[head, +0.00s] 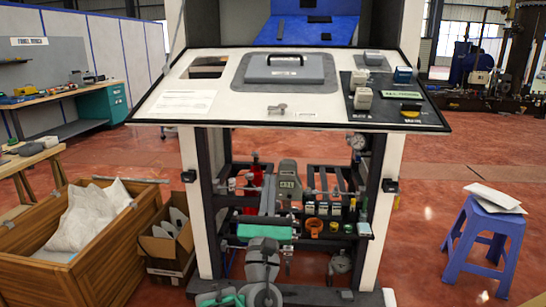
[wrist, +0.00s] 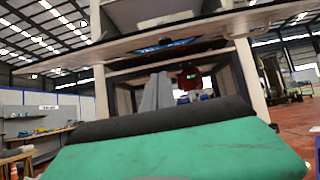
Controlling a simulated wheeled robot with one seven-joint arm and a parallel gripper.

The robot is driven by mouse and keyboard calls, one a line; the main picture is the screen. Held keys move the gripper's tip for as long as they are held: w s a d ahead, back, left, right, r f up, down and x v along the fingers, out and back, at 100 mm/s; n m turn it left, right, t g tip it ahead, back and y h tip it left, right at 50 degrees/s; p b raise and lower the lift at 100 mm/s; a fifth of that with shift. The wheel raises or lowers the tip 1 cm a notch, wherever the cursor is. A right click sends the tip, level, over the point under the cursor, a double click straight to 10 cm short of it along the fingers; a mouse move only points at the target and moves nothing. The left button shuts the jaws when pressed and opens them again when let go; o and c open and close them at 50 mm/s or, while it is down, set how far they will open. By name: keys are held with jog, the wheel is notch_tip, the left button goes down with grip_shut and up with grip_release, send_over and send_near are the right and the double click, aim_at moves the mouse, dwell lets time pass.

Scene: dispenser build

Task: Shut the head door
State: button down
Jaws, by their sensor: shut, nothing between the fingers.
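The head door (head: 225,100) is the wide white panel with a black edge on top of the dispenser. It stands open, swung out towards me at a shallow slope, its outer face up with a grey hatch and buttons. In the wrist view I see the door's underside (wrist: 110,52) from below, overhanging the cabinet. My gripper (head: 269,185) is below the door, in front of the open cabinet, apart from the door. In the wrist view its grey fingers (wrist: 158,88) are shut and empty, beyond my large teal and black wrist part.
The open cabinet holds pipes, valves and small bottles (head: 325,209). A wooden crate (head: 132,239) and a cardboard box (head: 170,252) stand at the left. A blue stool (head: 484,238) with papers is at the right. The red floor between dispenser and stool is clear.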

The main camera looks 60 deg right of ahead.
jog(key=w+d+r+p, duration=0.3)
jog(key=d+r+p, duration=0.2)
jog(key=r+p, duration=0.2)
jog(key=shift+d+r, duration=0.25)
jog(key=shift+r, duration=1)
